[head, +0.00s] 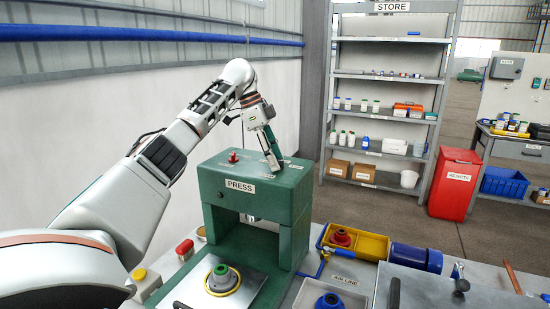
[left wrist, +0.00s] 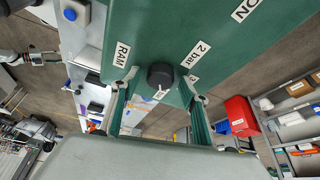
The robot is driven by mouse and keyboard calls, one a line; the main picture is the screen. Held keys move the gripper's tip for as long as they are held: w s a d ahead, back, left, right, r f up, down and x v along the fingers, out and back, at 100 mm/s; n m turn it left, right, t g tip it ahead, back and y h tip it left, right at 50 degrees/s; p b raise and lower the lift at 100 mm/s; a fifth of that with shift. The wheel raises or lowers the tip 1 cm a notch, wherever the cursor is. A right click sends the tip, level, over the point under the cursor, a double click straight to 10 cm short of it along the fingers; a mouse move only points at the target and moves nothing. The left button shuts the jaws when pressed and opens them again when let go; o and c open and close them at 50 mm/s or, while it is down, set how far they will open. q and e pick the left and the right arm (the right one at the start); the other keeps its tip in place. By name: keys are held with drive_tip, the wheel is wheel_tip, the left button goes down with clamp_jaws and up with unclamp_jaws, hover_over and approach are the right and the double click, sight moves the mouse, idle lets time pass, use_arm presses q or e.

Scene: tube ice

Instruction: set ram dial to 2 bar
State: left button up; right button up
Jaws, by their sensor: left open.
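The green press (head: 252,190) stands at the center of the head view. In the left wrist view a round black dial (left wrist: 160,75) sits on its green face, with a white mark near its lower edge. A RAM label (left wrist: 122,54) is at its left and a 2 bar label (left wrist: 196,54) at its upper right. My left gripper (head: 272,154) is at the press's top right side. In the left wrist view its open fingers (left wrist: 160,86) stand either side of the dial, apart from it. The dial is not discernible in the head view. My right gripper is not in view.
A red knob (head: 233,157) stands on top of the press. A plate with a green-and-yellow part (head: 222,279) lies in front. A yellow tray (head: 372,246) and a blue cylinder (head: 415,256) are at the right. Shelves (head: 390,120) stand behind.

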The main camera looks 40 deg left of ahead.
use_arm(q)
drive_tip(key=c, duration=1.1)
